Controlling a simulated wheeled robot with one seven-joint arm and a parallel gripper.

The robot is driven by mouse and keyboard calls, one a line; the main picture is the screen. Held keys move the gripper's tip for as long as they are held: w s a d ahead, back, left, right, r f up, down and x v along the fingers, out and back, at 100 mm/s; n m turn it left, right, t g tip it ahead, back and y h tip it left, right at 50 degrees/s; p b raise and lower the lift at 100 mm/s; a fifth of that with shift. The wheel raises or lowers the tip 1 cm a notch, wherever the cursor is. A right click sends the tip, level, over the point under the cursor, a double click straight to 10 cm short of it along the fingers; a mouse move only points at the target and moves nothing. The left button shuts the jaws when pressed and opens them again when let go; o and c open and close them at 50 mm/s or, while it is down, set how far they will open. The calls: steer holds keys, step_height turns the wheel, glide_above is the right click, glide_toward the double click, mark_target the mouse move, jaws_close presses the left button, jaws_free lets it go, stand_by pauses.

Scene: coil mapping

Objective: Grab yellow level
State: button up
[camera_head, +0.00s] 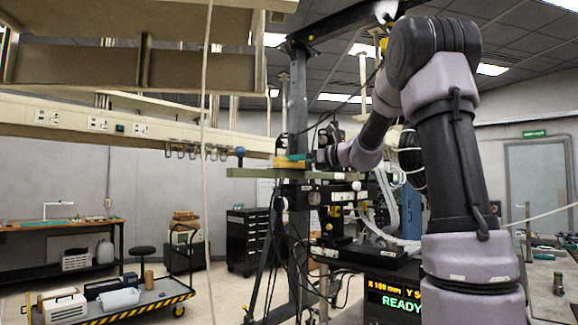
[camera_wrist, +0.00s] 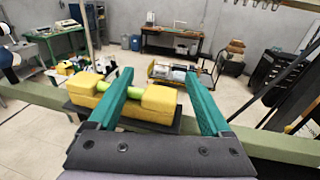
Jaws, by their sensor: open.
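The yellow level (camera_wrist: 135,106) is a yellow block with a raised section at each end and a green vial between them. It lies on a dark plate on the green beam in the wrist view. My gripper (camera_wrist: 164,93) has two teal fingers spread apart. The left finger crosses in front of the level's middle, and the right finger is to the right of its right end. In the head view the level (camera_head: 290,164) shows small on the beam, with my gripper (camera_head: 296,158) right at it. I cannot tell whether the fingers touch it.
The green beam (camera_wrist: 277,148) runs left and right under the level. A blue ball knob (camera_head: 240,152) stands on the beam to the left. A black post and a machine with a lit READY display (camera_head: 393,299) are below. A cart (camera_head: 120,300) is on the floor.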

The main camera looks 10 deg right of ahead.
steer(key=shift+x, duration=1.15)
jaws_close()
